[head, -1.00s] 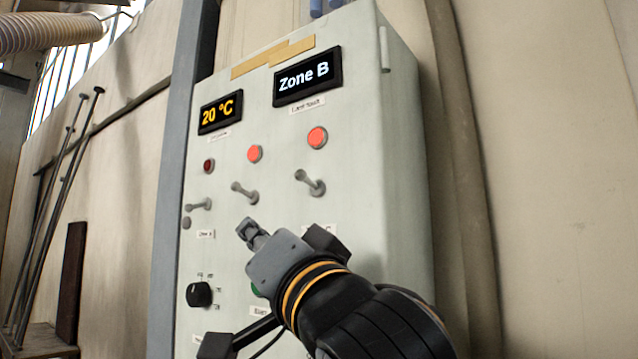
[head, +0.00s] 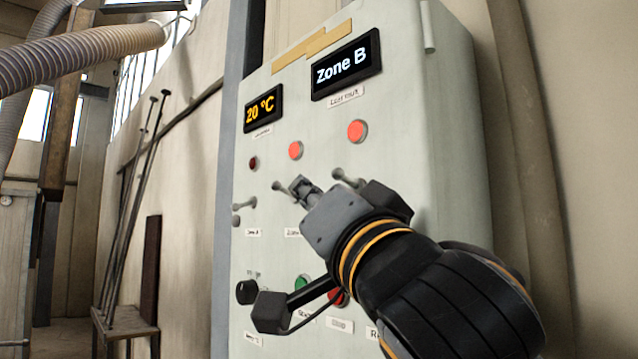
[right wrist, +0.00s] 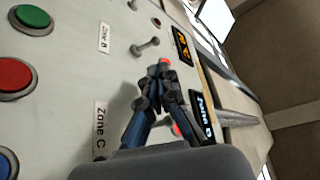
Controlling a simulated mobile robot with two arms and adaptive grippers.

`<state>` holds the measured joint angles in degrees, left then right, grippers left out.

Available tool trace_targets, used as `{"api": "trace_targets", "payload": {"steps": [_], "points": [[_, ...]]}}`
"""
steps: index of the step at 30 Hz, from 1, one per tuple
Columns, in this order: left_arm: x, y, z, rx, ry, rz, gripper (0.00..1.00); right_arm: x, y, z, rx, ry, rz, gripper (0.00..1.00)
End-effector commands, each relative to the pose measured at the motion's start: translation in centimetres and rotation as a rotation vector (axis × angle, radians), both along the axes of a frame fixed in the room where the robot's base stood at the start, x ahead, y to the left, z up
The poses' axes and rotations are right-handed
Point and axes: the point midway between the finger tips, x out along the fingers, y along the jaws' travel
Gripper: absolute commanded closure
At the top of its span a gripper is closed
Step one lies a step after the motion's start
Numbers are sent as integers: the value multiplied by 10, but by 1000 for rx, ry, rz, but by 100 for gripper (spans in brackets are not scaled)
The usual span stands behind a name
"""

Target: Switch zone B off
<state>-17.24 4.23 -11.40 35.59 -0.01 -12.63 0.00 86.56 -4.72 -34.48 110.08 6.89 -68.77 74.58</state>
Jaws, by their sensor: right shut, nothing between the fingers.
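The grey control cabinet (head: 410,100) has a row of three toggle switches. The middle switch (head: 278,186), zone B's, is partly hidden by my right gripper (head: 302,187), which is shut and empty just to its right. Contact cannot be told. The lit red lamp (head: 295,150) is above that switch. The zone A switch (head: 246,204) is to the left under a dark lamp (head: 253,163); the right switch (head: 345,179) is behind my gripper, under another lit lamp (head: 357,131). In the right wrist view, the fingertips (right wrist: 160,72) are beside the zone B switch (right wrist: 145,47). My left gripper is out of view.
A "Zone B" display (head: 346,65) and a "20 °C" display (head: 263,108) are above. A black knob (head: 246,292), green button (head: 302,284) and red button (head: 337,297) are lower. Metal rods (head: 133,200) lean on the wall at the left.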

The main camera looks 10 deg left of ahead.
Motion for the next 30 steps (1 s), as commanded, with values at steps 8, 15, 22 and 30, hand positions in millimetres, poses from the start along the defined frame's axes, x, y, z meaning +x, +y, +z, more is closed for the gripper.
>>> {"api": "trace_targets", "payload": {"steps": [8,15,22,30], "points": [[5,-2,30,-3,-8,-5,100,36,24,25,-1,1,-3,100],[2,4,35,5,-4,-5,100,46,32,28,1,-1,-1,100],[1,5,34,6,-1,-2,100,46,32,27,1,-1,-1,100],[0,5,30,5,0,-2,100,46,22,25,-16,-22,-3,100]]}}
